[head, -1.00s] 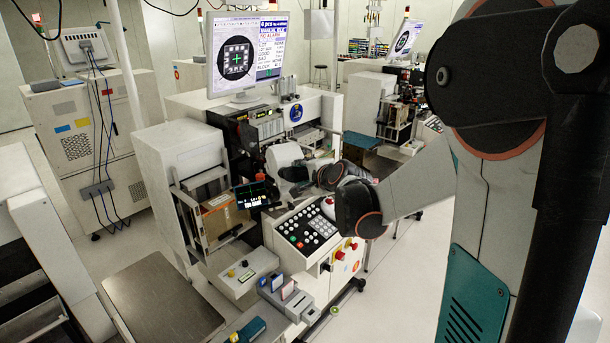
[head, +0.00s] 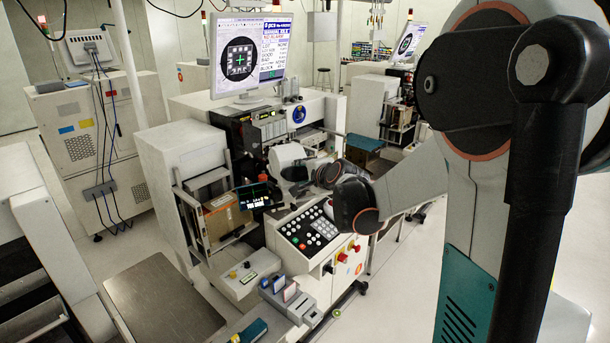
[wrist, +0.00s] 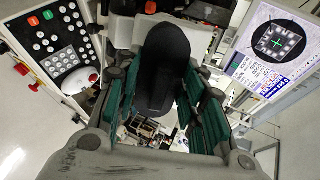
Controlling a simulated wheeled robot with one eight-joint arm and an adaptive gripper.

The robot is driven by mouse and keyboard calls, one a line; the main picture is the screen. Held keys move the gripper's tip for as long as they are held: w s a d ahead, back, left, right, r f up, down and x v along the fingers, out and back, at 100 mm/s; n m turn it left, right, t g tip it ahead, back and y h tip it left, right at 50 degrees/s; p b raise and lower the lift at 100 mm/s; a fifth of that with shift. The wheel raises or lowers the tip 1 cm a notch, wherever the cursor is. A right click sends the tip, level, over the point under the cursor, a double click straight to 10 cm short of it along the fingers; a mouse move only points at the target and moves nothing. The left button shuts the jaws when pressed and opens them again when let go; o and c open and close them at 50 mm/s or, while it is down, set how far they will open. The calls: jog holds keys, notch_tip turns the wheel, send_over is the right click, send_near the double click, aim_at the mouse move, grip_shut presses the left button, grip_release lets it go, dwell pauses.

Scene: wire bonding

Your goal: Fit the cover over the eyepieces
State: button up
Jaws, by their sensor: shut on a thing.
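My gripper (wrist: 160,84) has green-padded fingers closed on both sides of a black, rounded cover (wrist: 167,60) in the wrist view. The cover stands out beyond the pads, in front of a pale microscope body (wrist: 214,38). In the head view the white microscope head (head: 289,154) stands at the middle of the near bonding machine, and my gripper (head: 303,187) is close to its right front. The eyepieces cannot be made out; the cover and my gripper block that area. I cannot tell whether the cover touches them.
A keypad panel (head: 308,228) lies just below my gripper, with red and yellow knobs at its right. A small dark display (head: 258,195) stands to the left. The large monitor (head: 247,53) is above the machine. A bare metal tabletop (head: 165,296) is at the front left.

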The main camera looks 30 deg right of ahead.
aim_at(306, 173)
jog(key=shift+w+f, duration=0.1)
jog(key=shift+w, duration=0.1)
jog(key=o, duration=1)
jog(key=shift+v, duration=3.8)
